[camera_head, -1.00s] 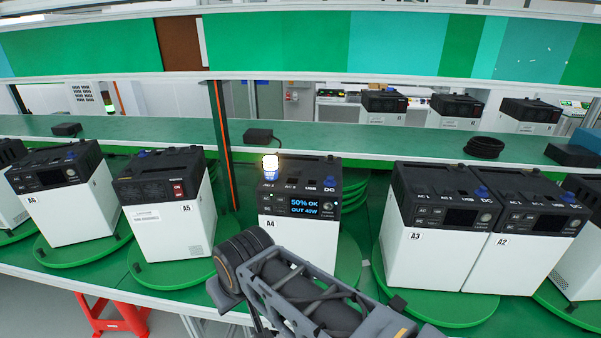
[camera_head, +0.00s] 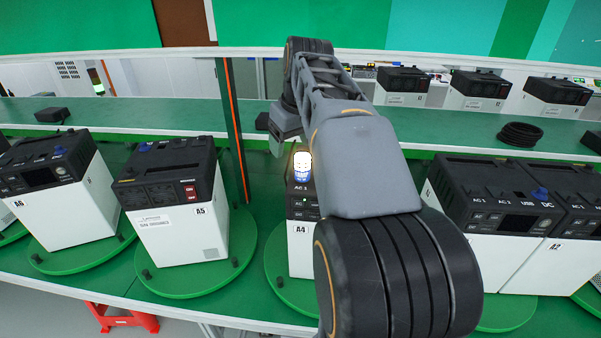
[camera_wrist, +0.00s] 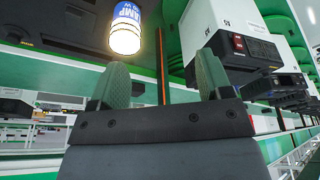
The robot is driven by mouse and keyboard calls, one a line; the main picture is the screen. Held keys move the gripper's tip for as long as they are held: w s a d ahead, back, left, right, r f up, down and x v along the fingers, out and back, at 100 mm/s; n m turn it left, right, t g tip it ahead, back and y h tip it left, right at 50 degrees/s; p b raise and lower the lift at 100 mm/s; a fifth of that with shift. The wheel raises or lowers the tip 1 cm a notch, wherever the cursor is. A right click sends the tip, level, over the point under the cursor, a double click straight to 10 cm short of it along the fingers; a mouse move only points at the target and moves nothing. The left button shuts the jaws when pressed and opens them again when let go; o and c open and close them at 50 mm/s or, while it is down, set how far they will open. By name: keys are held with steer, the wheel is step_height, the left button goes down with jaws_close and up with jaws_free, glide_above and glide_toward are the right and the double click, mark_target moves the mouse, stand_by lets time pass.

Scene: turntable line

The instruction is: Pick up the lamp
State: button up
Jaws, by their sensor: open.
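The lamp (camera_head: 302,165) is a small glowing bulb with a blue and white base. It stands upright on the top front of the black and white unit A4 (camera_head: 300,235). In the wrist view, which looks upside down, the lamp (camera_wrist: 126,30) glows at the upper left, beyond my fingertips. My gripper (camera_wrist: 158,75) is open and empty, its two green-grey fingers apart. In the head view my arm reaches over A4 and hides most of its right side and display. The gripper end (camera_head: 287,125) shows just above and left of the lamp, apart from it.
Unit A5 (camera_head: 172,205) stands left of A4, and A6 (camera_head: 62,195) farther left. Unit A2 (camera_head: 525,262) is at right, beside another unit. A dark post (camera_head: 234,135) rises behind A4. A coiled black cable (camera_head: 521,134) lies on the rear green shelf.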

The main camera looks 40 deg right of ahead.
glide_toward(303, 156)
steer(key=x, duration=0.6)
steer(key=shift+p+x, duration=0.7)
steer(key=shift+x, duration=2.45)
steer(key=c, duration=1.2)
steer(key=shift+o, duration=0.2)
steer(key=shift+r, duration=0.1)
steer(key=shift+r, duration=0.1)
